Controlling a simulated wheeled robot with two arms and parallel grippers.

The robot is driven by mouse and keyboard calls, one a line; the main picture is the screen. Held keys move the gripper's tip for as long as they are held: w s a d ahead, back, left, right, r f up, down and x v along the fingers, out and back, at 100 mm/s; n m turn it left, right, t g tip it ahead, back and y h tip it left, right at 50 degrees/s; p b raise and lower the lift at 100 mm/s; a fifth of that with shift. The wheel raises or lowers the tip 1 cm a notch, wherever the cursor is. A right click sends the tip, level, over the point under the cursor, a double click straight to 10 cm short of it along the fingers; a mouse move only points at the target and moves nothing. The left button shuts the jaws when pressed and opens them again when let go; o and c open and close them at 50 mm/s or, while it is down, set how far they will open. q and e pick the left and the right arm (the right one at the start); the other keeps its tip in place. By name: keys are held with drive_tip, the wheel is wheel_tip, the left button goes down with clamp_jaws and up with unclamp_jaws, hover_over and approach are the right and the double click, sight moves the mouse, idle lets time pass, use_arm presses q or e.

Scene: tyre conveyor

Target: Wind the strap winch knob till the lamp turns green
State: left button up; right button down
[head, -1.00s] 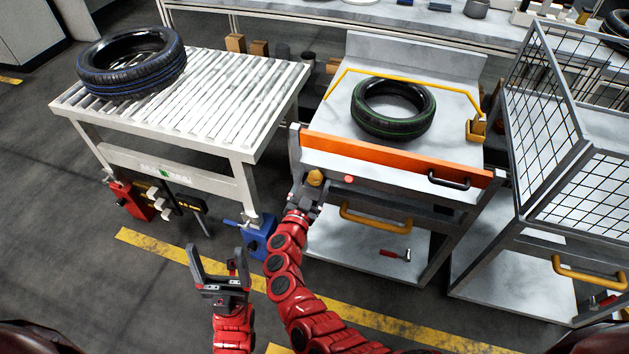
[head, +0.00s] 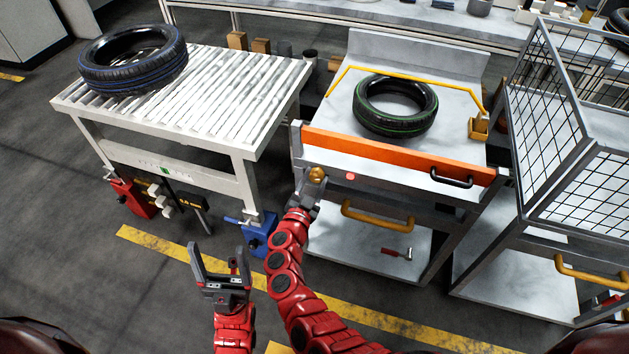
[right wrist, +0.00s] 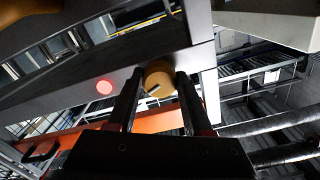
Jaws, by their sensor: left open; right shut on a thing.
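The winch knob (head: 317,174) is a round yellow-brown knob on the front of the tyre table, at its left end. In the right wrist view the knob (right wrist: 160,80) shows a dark slot and sits between the two fingers. My right gripper (head: 308,186) is shut on the knob. The lamp (head: 351,177) just right of it glows red, and the right wrist view also shows the lamp (right wrist: 104,87) red. My left gripper (head: 220,262) is open and empty, low over the floor. The yellow strap (head: 400,72) runs above the green-lined tyre (head: 395,106).
An orange bar (head: 395,156) with a black handle crosses the table front. A yellow drawer handle (head: 378,218) lies below. The roller conveyor (head: 215,100) with a blue-lined tyre (head: 132,60) stands left, a mesh cage cart (head: 570,140) right. Floor between is clear.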

drive_tip(key=m+b, duration=0.1)
drive_tip(key=m, duration=0.1)
drive_tip(key=m+b, duration=0.3)
drive_tip(key=m, duration=0.1)
drive_tip(key=shift+f+b, duration=0.3)
drive_tip(key=shift+b, duration=0.1)
drive_tip(key=m+b, duration=0.3)
drive_tip(key=shift+r+m, duration=0.15)
drive_tip(key=shift+m, duration=0.25)
drive_tip(key=shift+r+m+b, duration=0.2)
drive_tip(key=shift+m+b, duration=0.6)
drive_tip(key=shift+b, duration=0.1)
drive_tip(key=shift+c, duration=1.5)
unclamp_jaws()
drive_tip(key=shift+s, duration=0.1)
